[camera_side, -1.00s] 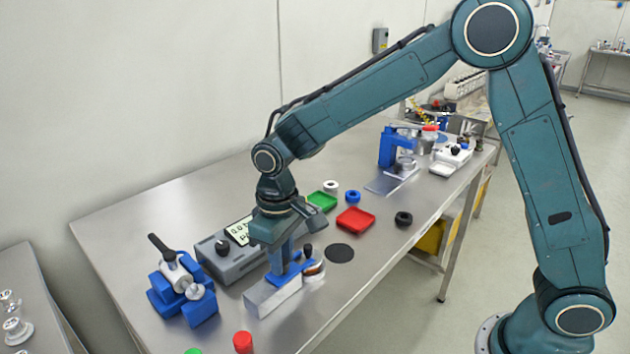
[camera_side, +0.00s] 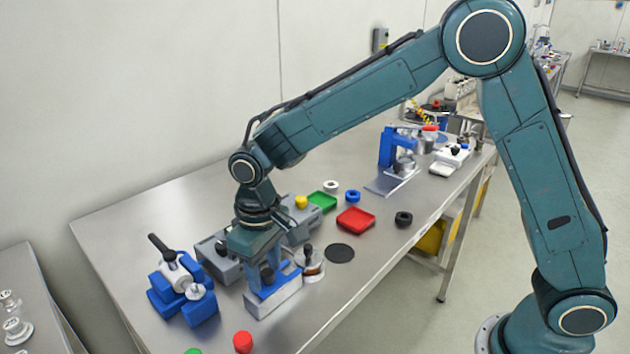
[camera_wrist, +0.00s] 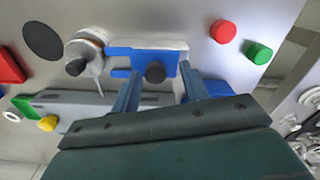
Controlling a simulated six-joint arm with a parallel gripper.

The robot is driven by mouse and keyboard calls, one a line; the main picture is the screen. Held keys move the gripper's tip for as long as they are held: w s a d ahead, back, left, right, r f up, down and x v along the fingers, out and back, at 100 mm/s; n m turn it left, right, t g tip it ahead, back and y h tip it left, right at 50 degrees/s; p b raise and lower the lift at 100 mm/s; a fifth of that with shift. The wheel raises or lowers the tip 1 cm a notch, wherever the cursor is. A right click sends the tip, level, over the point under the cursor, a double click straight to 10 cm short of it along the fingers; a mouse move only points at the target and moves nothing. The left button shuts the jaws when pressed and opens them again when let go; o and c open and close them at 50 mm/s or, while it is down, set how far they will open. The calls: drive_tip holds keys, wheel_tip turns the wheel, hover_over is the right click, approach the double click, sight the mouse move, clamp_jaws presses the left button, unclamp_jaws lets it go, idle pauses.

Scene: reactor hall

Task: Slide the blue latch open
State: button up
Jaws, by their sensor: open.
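The blue latch (camera_side: 287,281) lies on top of a silver metal block (camera_side: 277,301) at the front of the bench. In the wrist view the latch (camera_wrist: 144,62) shows flat, with a round black knob (camera_wrist: 155,72) standing on it. My gripper (camera_side: 267,276) points down over the latch. In the wrist view my gripper (camera_wrist: 160,73) is open, with one finger on each side of the knob. I cannot tell whether either finger touches it. My gripper hides part of the latch in the side view.
A round metal piece with a black knob (camera_side: 308,262) stands close to the block's right end. A blue clamp fixture (camera_side: 184,285) stands to the left, and a grey meter box (camera_side: 220,262) behind. A red cap (camera_side: 243,342) lies in front. A red tray (camera_side: 355,219) lies farther right.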

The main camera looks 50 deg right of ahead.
sight(271, 272)
wheel_tip(271, 272, up, 14)
idle(0.8)
drive_tip(key=s+d+r+m+t, duration=0.1)
drive_tip(key=s+d+r+t, duration=0.3)
drive_tip(key=s+d, duration=0.75)
drive_tip(key=s+d+f+m+t, duration=0.1)
drive_tip(key=s+d+f+m, duration=0.1)
drive_tip(key=s+d, duration=0.5)
drive_tip(key=s, duration=0.5)
drive_tip(key=shift+d+f+t, duration=0.25)
drive_tip(key=shift+f+t, duration=0.05)
